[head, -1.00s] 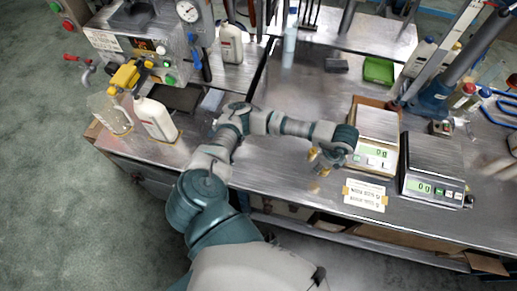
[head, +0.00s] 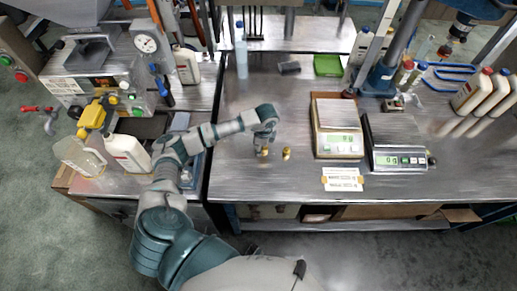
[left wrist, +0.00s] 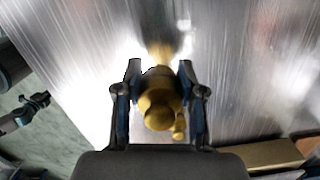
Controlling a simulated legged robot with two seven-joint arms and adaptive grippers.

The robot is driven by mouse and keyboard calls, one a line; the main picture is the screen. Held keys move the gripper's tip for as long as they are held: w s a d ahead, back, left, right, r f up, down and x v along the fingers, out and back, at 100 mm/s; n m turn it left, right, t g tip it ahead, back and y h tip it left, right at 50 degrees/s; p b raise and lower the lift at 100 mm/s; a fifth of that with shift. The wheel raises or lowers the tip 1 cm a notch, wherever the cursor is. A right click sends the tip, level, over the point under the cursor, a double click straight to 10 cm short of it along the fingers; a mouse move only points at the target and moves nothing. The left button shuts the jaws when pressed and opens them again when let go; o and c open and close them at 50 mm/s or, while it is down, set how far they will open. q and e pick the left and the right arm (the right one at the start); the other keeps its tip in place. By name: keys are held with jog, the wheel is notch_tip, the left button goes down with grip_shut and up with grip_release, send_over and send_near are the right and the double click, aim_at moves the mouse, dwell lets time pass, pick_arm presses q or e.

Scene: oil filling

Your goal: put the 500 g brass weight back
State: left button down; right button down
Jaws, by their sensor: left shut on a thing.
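My left gripper (head: 264,146) is shut on a brass weight (head: 263,152) over the bench, left of the scales. In the left wrist view the held brass weight (left wrist: 158,102) sits between the two fingers (left wrist: 159,112). I cannot tell whether it touches the bench, and no mass marking is readable. A second brass weight (head: 287,153) stands on the bench just right of the gripper. My right gripper is not in view.
A beige scale (head: 337,146) and a dark scale (head: 398,161) stand to the right, with a paper label (head: 342,179) in front. A green tray (head: 328,66) lies at the back. A filling machine (head: 95,75) and white bottle (head: 128,152) are at left.

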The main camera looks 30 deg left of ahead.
pick_arm(q)
jog(key=shift+w+a, duration=0.6)
jog(key=shift+w, duration=0.05)
jog(key=f, duration=0.2)
jog(key=shift+d+f, duration=0.2)
jog(key=shift+f, duration=0.55)
jog(key=c, duration=0.7)
grip_release()
jog(key=shift+s+a+f, duration=0.1)
